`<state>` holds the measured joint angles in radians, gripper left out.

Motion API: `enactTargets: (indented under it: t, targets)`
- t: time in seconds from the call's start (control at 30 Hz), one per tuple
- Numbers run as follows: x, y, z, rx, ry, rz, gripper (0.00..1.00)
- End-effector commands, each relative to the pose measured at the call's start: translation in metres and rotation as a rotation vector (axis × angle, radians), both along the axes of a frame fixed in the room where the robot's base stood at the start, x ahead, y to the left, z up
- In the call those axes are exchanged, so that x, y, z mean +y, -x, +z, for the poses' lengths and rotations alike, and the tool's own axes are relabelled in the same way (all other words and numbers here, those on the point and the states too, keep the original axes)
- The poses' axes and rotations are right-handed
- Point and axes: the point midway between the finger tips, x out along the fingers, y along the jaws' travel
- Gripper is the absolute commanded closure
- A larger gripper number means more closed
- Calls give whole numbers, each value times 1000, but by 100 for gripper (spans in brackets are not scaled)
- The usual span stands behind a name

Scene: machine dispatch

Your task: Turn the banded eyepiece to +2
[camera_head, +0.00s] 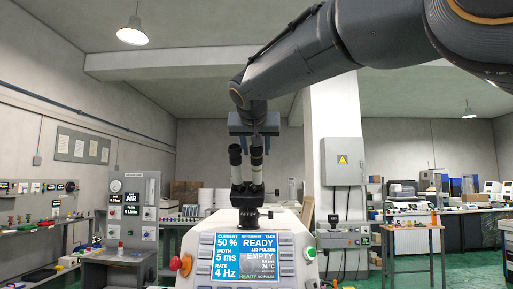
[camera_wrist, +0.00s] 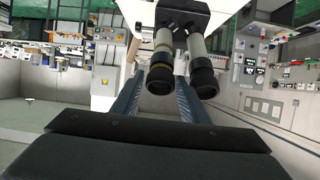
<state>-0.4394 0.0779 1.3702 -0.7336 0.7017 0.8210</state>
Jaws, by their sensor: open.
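The microscope (camera_head: 247,192) stands upright on the machine and has two eyepieces. The banded eyepiece (camera_wrist: 162,62) has a yellowish band on its pale tube and a black eyecup. In the head view it is the right one (camera_head: 257,158). The plain eyepiece (camera_wrist: 202,72) stands beside it, at the right in the wrist view and left in the head view (camera_head: 235,157). My gripper (camera_head: 254,132) is open above the eyepieces. In the wrist view its fingers (camera_wrist: 158,90) lie either side of the banded eyepiece, with no clear contact. No dioptre marks are legible.
The machine's front panel has a lit screen (camera_head: 246,256) reading READY, with buttons around it. The plain eyepiece is close to my right finger in the wrist view. Benches with equipment line both sides of the room.

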Motion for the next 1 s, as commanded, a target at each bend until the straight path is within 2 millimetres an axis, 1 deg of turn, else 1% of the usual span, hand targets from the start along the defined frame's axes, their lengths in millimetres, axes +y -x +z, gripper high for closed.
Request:
enactTargets:
  t: [0.07,0.1,0.23,0.47,0.67,1.0]
  targets:
    - [0,0,0,0,0,0,62]
    - [0,0,0,0,0,0,68]
    - [0,0,0,0,1,0,90]
    - [1,0,-1,-1,-9,-9,90]
    - [2,-1,-3,-4,-54,-63,90]
    - [3,-1,-3,-10,-226,-268,90]
